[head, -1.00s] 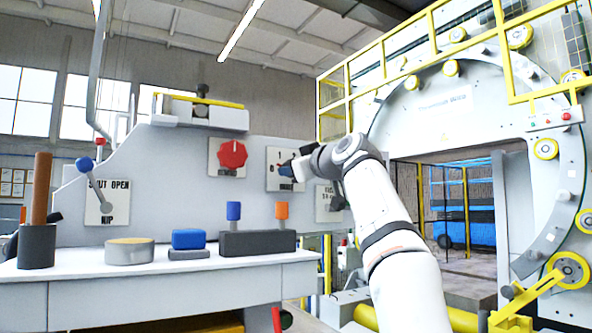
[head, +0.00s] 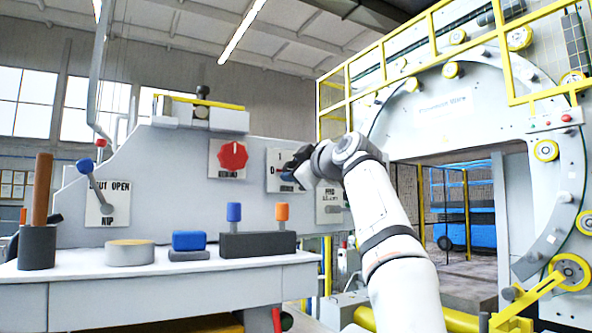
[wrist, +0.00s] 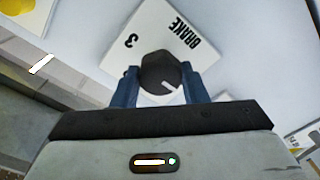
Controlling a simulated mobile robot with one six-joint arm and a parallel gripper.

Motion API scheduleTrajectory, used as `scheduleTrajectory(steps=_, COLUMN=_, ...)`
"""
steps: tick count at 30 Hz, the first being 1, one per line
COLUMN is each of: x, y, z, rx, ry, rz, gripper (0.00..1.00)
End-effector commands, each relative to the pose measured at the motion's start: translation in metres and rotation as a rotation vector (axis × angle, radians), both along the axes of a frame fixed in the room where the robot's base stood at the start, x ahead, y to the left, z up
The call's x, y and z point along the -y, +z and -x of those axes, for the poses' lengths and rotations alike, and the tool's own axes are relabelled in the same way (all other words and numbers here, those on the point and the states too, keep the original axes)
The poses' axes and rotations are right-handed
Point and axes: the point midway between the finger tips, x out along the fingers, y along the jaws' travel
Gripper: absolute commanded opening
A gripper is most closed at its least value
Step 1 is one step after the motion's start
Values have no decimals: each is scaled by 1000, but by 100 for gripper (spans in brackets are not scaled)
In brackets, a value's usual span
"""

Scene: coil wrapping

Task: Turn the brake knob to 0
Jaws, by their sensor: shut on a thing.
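The brake knob (wrist: 160,70) is dark and round with a white pointer line. In the wrist view the line points toward the lower right. The knob sits on a white plate (wrist: 150,28) marked BRAKE, with a 3 visible at its left; the other marks there are hidden. My gripper (head: 290,173) is at this plate. In the wrist view its two blue fingers are on either side of the knob, shut on it.
A red knob (head: 233,155) on its own plate is left of the brake plate. Another labelled plate (head: 329,196) is close to the right, behind my arm. Below, a bench (head: 160,285) carries a block with blue and orange pegs (head: 258,243) and other items.

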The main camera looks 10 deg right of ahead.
Motion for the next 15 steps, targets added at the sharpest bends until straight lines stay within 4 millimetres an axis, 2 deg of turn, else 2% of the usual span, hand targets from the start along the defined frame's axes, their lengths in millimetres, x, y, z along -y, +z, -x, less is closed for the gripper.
scheduleTrajectory(steps=6, x=0, y=-2, z=-1, rx=-4, ry=0, rz=2, gripper=17)
scheduleTrajectory(steps=7, x=0, y=-2, z=-1, rx=-4, ry=0, rz=2, gripper=41)
scheduleTrajectory(steps=15, x=0, y=-1, z=0, rx=-2, ry=0, rz=0, gripper=61)
